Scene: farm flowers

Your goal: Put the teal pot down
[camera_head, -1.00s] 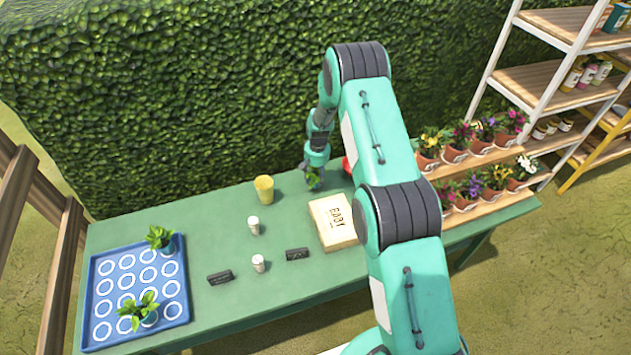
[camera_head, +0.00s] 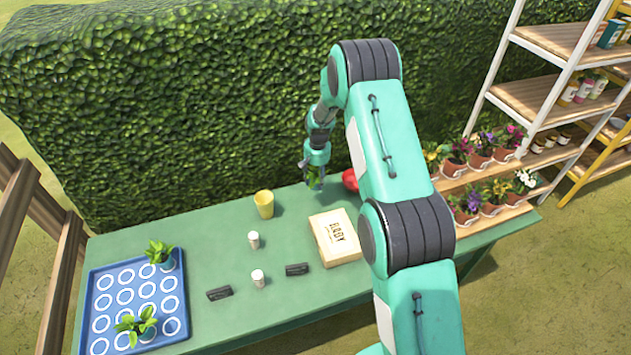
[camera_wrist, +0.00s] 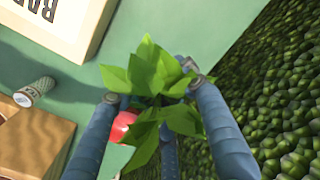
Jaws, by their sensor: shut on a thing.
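My gripper (camera_head: 314,178) is above the far edge of the green table (camera_head: 210,245), near the hedge. In the wrist view its fingers (camera_wrist: 156,92) are closed around a leafy green plant (camera_wrist: 150,72). The plant's leaves cover the pot between the fingers, so the teal colour does not show there. Two similar leafy plants (camera_head: 160,252) (camera_head: 136,324) stand on the blue tray (camera_head: 92,300) with white rings at the left end of the table.
A red object (camera_head: 350,180) lies just right of my gripper. A yellow cup (camera_head: 264,204), a cream box (camera_head: 335,237), two white bottles (camera_head: 254,240) (camera_head: 258,278) and two dark blocks (camera_head: 219,293) (camera_head: 297,269) stand on the table. Flower pots (camera_head: 480,155) fill a rack at right.

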